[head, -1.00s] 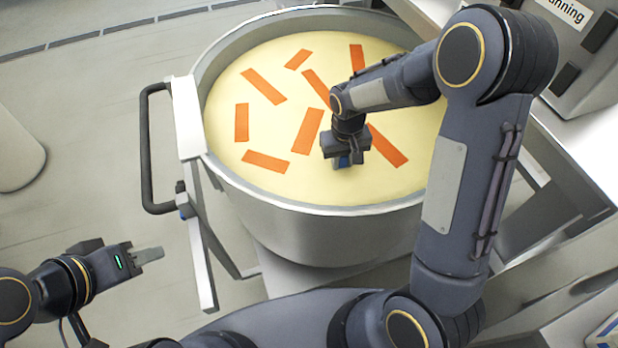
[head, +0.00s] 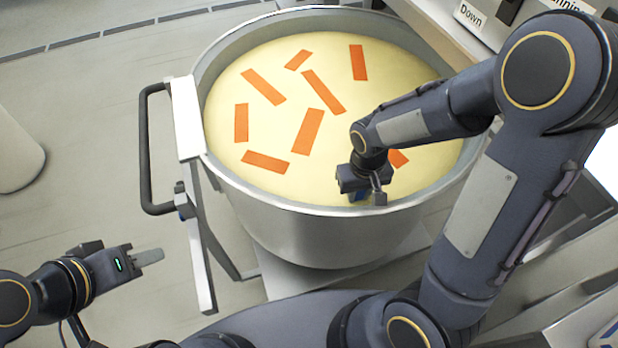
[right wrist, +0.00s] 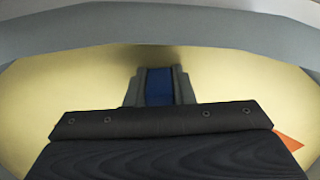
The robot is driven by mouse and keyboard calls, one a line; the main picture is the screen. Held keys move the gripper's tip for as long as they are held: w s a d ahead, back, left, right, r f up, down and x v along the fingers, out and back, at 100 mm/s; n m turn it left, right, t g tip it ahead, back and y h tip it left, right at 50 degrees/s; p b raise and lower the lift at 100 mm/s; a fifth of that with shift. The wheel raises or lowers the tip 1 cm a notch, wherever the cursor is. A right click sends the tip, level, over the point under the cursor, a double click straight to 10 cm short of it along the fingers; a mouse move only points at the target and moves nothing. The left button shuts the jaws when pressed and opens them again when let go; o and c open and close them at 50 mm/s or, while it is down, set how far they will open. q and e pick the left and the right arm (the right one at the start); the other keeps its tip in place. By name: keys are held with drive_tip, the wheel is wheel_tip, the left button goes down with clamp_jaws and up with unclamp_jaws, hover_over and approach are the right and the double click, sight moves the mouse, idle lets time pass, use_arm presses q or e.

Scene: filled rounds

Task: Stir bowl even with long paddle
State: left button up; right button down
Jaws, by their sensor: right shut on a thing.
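The bowl (head: 300,232) is a large round steel vessel filled with a smooth pale yellow mass (head: 285,120). Several orange strips lie spread on the surface, one (head: 308,131) near the middle. My right gripper (head: 362,197) is low over the bowl's near right part, close to the near rim. It is shut on a blue piece, seemingly the paddle's handle (right wrist: 158,87), which also shows below the gripper in the head view (head: 356,196). The rest of the paddle is hidden. My left gripper (head: 150,257) is away from the bowl at the lower left; its finger gap cannot be made out.
A black looped handle (head: 146,150) and a white upright frame (head: 186,118) stand at the bowl's left side. The floor (head: 80,110) at left is clear, apart from a pale rounded object (head: 15,155).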

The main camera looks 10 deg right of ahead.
drive_tip(key=w+d, duration=0.6)
drive_tip(key=w, duration=0.4)
drive_tip(key=w+a+p, duration=0.2)
drive_tip(key=w+a, duration=0.6)
drive_tip(key=s+d+b, duration=0.1)
drive_tip(key=s, duration=0.8)
drive_tip(key=shift+s+d, duration=0.1)
drive_tip(key=shift+s, duration=0.05)
